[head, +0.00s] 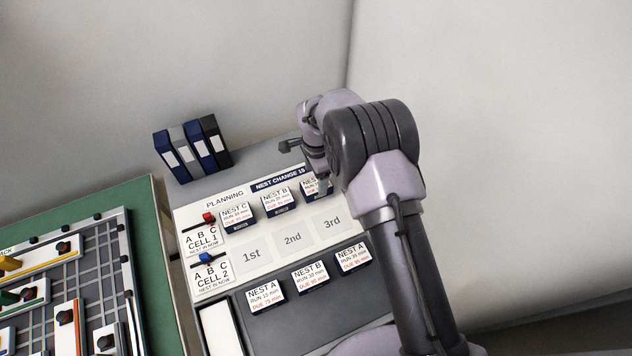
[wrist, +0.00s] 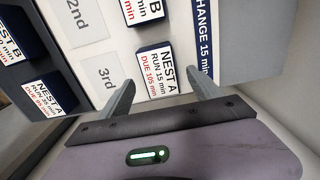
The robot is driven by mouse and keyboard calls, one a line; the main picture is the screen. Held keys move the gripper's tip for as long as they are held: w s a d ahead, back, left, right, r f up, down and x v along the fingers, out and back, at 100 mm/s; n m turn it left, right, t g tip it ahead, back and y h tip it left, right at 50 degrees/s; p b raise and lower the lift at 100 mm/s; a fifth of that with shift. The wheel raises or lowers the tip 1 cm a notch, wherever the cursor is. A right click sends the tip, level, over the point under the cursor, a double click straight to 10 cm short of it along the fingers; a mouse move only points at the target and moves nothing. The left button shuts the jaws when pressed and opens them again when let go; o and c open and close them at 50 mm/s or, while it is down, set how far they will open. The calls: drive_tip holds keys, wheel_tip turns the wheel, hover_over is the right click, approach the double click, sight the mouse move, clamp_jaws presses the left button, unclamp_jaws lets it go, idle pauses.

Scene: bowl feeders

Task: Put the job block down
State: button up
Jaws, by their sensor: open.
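The job block between my fingers (wrist: 157,72) is dark blue with a white label reading NEST A, RUN 15 min, DUE 105 min. It rests on the white planning board (head: 262,232), in the top row beyond the blank "3rd" space. In the head view this block (head: 310,188) is partly hidden by my arm. My gripper (wrist: 162,92) is open, with one finger on each side of the block and light gaps showing. The gripper (head: 320,182) is mostly covered by my wrist in the head view. The 1st, 2nd and 3rd spaces are bare.
NEST C (head: 236,214) and NEST B (head: 275,200) blocks stand left in the same row. Three more blocks, such as NEST B (head: 310,274), stand on the grey strip below. Binders (head: 190,148) stand behind. A green table with a rack (head: 75,285) is at left.

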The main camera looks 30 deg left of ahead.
wheel_tip(320, 180, up, 7)
wheel_tip(320, 180, up, 11)
hover_over(316, 184)
drive_tip(key=w+d, duration=0.3)
drive_tip(key=d, duration=0.2)
drive_tip(key=s+d+r+n+t+y, duration=0.1)
drive_tip(key=s+d+r+t+y, duration=0.15)
drive_tip(key=d+r, duration=1.15)
drive_tip(key=s+d+r+n+t, duration=0.1)
drive_tip(key=s+d+r+t, duration=0.1)
drive_tip(key=s+d+r, duration=0.65)
drive_tip(key=s+d+f, duration=0.1)
drive_tip(key=s+d, duration=0.2)
drive_tip(key=s, duration=0.3)
drive_tip(key=s+d+f+n+t, duration=0.1)
drive_tip(key=s+d, duration=0.3)
drive_tip(key=s, duration=0.2)
drive_tip(key=shift+f+p, duration=0.15)
drive_tip(key=shift+p, duration=0.25)
drive_tip(key=shift+s+d+h, duration=0.1)
drive_tip(key=shift+h, duration=0.15)
